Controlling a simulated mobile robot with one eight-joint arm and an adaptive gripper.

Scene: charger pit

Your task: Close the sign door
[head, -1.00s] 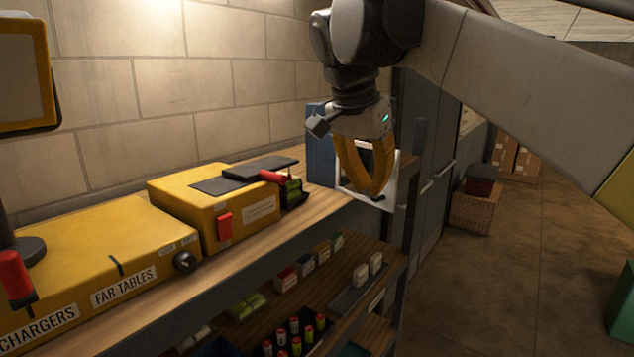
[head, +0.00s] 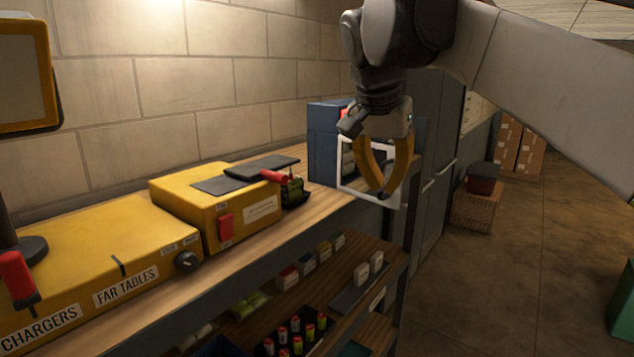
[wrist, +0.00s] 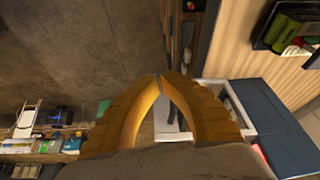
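A blue box (head: 322,145) stands at the far end of the wooden bench top. A white-framed panel, which looks like the sign door (head: 346,176), is at its front beside the bench edge. How far it stands open is hard to tell. My gripper (head: 383,194) points down in front of the panel and hides part of it. In the wrist view my fingers (wrist: 160,76) meet at the tips with nothing between them. The white frame (wrist: 238,108) and the blue box (wrist: 278,125) are right of them there. Contact between fingers and frame cannot be told.
Yellow charger boxes (head: 95,262) and a red-handled tool (head: 274,176) lie along the bench. Lower shelves hold small batteries and boxes. A grey cabinet (head: 436,165) stands beyond. The floor (head: 485,285) to the right is largely clear.

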